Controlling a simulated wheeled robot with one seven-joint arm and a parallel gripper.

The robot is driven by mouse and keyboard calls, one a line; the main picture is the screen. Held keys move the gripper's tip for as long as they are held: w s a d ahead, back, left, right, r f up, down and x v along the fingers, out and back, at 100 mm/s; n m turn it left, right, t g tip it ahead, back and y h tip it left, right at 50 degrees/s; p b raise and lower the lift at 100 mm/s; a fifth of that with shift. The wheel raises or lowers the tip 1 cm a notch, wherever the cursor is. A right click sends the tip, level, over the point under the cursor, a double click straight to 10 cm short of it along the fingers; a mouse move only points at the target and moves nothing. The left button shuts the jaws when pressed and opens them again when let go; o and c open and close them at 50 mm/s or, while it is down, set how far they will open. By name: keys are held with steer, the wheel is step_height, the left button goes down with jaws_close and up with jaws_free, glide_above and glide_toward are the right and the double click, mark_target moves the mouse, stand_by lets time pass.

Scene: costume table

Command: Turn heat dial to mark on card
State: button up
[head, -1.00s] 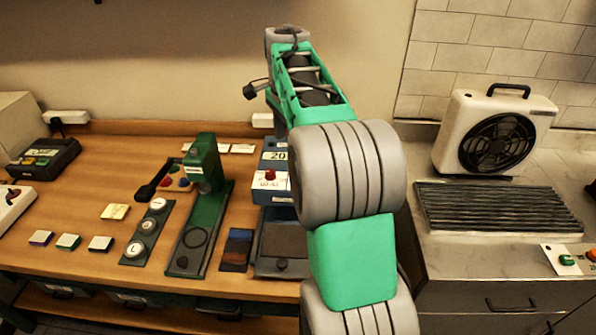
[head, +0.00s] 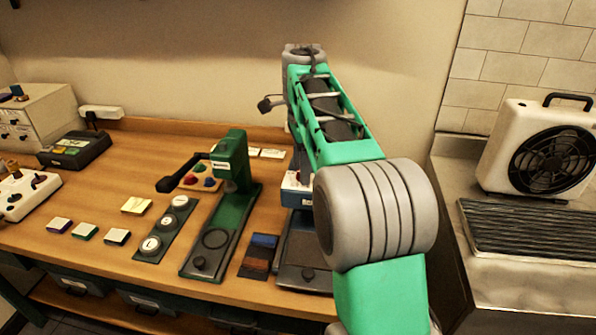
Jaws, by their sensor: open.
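A blue-grey press (head: 296,200) stands right of centre on the wooden table, partly hidden behind my arm. I cannot tell which part is the heat dial. Small white cards (head: 271,153) lie at the back of the table; any mark on them is too small to read. My arm reaches over the press; my gripper is hidden behind it.
A green hand press (head: 232,165) with a black lever stands left of the blue-grey press. A strip with round white badges (head: 166,222), small coloured blocks (head: 87,232) and a dark swatch card (head: 260,254) lie nearby. A fan heater (head: 545,150) stands at right.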

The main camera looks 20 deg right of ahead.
steer(key=shift+c, duration=0.6)
jaws_close()
